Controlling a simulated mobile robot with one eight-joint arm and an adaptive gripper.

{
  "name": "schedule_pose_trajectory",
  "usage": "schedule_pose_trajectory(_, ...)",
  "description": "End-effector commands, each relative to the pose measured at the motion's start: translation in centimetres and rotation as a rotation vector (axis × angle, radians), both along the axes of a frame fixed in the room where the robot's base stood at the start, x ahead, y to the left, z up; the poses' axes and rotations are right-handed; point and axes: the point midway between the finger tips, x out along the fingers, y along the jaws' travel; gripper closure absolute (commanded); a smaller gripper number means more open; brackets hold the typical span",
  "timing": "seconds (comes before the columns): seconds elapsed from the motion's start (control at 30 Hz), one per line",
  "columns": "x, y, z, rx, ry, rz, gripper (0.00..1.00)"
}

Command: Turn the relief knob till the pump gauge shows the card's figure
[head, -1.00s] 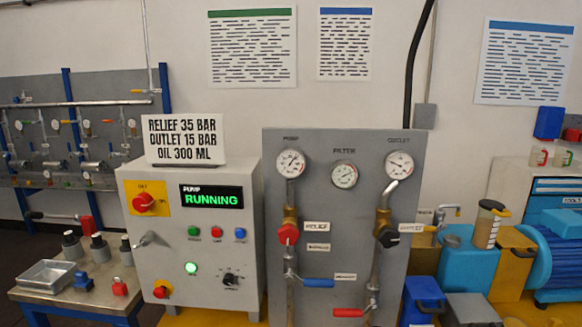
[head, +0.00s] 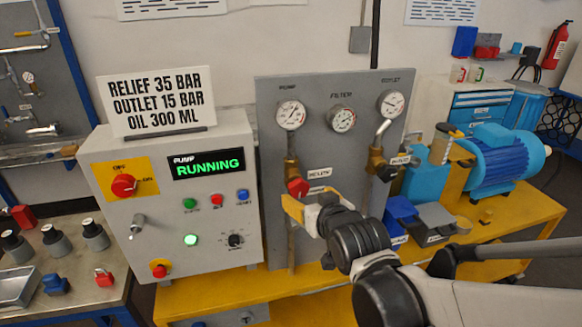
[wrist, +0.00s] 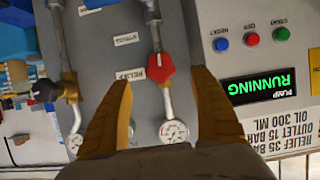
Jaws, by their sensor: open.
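The red relief knob (head: 297,187) sits on the brass valve below the pump gauge on the grey panel. My gripper (head: 296,208) is at the knob in the head view, its yellow fingers around or just in front of it. In the wrist view the red knob (wrist: 160,68) lies beyond the open fingers (wrist: 160,95), roughly between their tips; I cannot tell if they touch it. The pump gauge (head: 291,114) has a white dial; its reading is too small to tell. The card (head: 157,101) reads RELIEF 35 BAR, OUTLET 15 BAR, OIL 300 ML.
The control box (head: 170,205) stands left of the panel, its display reading RUNNING. The filter gauge (head: 342,119) and outlet gauge (head: 391,104) are to the right. A dark outlet knob (head: 387,173) and a blue motor (head: 497,160) stand further right.

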Motion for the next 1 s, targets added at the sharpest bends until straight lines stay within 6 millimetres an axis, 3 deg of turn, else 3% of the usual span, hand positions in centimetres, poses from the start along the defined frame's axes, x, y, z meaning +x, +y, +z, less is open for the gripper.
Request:
schedule_pose_trajectory(0.2, 4.1, 1.1, -2.1, 0.000, 0.001, 0.000, 0.28)
schedule_pose_trajectory(0.4, 6.5, 1.8, -3.0, 0.000, 0.001, 0.000, 0.28)
schedule_pose_trajectory(0.77, 7.2, 2.0, -3.1, -0.001, 0.001, -0.001, 0.28)
schedule_pose_trajectory(0.8, 7.2, 2.0, -3.1, -0.001, 0.001, -0.001, 0.30)
schedule_pose_trajectory(0.97, 7.1, 2.0, -3.1, -0.001, 0.001, -0.001, 0.79)
schedule_pose_trajectory(1.0, 7.1, 2.0, -3.1, -0.001, 0.001, -0.001, 0.81)
